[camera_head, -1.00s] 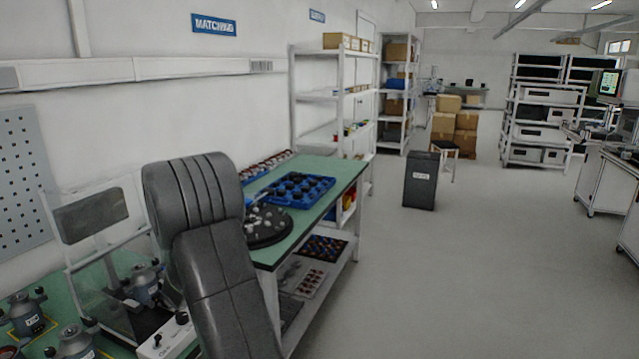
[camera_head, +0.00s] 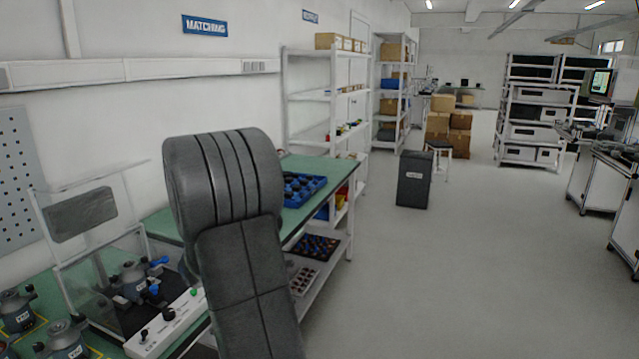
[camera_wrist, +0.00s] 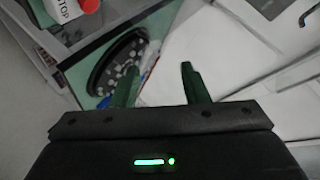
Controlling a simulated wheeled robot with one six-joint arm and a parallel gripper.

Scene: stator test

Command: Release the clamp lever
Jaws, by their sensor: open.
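The test fixture (camera_head: 128,282) stands on the green bench at the lower left in the head view, behind a clear guard panel (camera_head: 85,215). A small blue part (camera_head: 158,262) shows at its right side; I cannot tell whether it is the clamp lever. My gripper (camera_wrist: 160,68) shows in the wrist view with two green fingers apart and nothing held between them. In the head view my grey arm hides the gripper. No clamp lever can be made out in the wrist view.
A white control box (camera_head: 165,325) with knobs and a green button lies in front of the fixture. The wrist view shows a round black tray (camera_wrist: 97,78) of small parts and a white box with a red stop button (camera_wrist: 90,5).

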